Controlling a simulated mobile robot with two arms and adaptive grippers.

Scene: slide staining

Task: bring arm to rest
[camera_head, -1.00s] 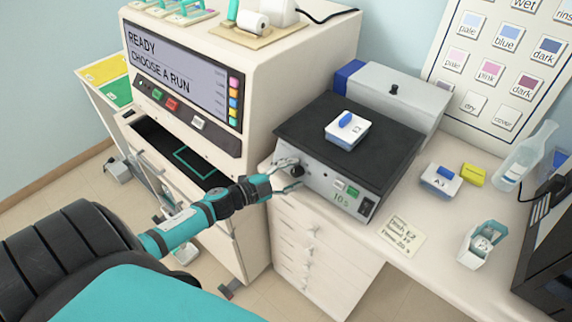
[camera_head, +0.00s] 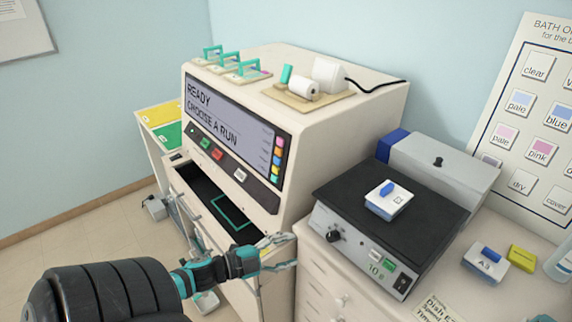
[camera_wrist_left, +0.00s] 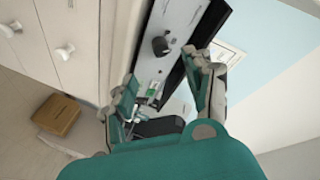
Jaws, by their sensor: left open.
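My left gripper (camera_head: 284,253) is open and empty in the head view. It is in front of the gap between the staining machine (camera_head: 240,132) and the black-topped shaker (camera_head: 376,227), and I see nothing between its fingers. In the left wrist view the two fingers (camera_wrist_left: 165,98) stand apart, with the shaker's front panel and black knob (camera_wrist_left: 161,46) beyond them. My right gripper is in neither view.
A blue-and-white dish (camera_head: 388,203) sits on the shaker. The machine's drawer (camera_head: 203,193) is open. Dish A3 (camera_head: 484,266) and a yellow block (camera_head: 522,258) stand on the counter at right. A grey box (camera_head: 443,168) is behind the shaker.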

